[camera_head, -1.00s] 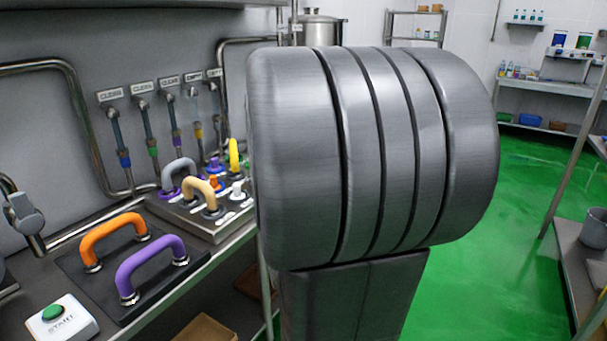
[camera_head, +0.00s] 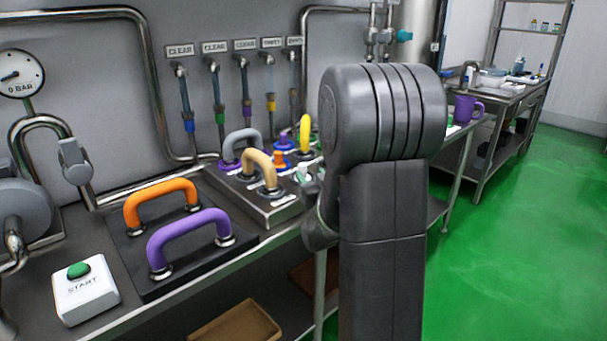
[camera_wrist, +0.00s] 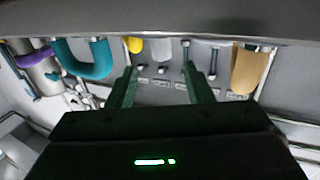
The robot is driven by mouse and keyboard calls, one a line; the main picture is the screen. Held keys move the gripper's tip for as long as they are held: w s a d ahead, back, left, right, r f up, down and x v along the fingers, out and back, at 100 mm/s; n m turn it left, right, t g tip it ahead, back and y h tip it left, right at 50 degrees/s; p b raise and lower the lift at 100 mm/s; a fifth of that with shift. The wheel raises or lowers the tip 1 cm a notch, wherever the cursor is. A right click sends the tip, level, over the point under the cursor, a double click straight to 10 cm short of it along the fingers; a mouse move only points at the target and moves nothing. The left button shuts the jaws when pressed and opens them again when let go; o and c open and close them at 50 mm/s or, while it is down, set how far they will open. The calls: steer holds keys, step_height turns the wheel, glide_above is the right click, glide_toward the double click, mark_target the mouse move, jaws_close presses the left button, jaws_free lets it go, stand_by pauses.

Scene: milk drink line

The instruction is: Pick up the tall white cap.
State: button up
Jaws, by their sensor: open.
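A small white shape (camera_head: 302,173), which may be the tall white cap, shows on the metal stand (camera_head: 270,208) in the head view, right of the tan handle (camera_head: 260,168). My arm partly hides it. My gripper (camera_wrist: 160,76) is open in the wrist view, with two dark green fingers spread apart and nothing seen held. A pale shape (camera_wrist: 160,48) shows beyond the fingers, next to a yellow one (camera_wrist: 136,45); I cannot tell if it is the cap. In the head view my arm largely hides the gripper.
The stand also carries a grey handle (camera_head: 240,146), a yellow handle (camera_head: 305,132) and orange and blue pieces (camera_head: 283,150). Orange (camera_head: 160,200) and purple (camera_head: 188,236) handles and a START box (camera_head: 85,290) are nearer. A purple mug (camera_head: 466,109) is right of my arm.

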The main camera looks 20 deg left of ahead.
mark_target(304, 167)
steer(key=x, duration=0.7)
steer(key=shift+a+r+p, duration=0.1)
steer(key=shift+a+p, duration=0.15)
steer(key=shift+p, duration=0.05)
steer(key=shift+c, duration=0.5)
jaws_close()
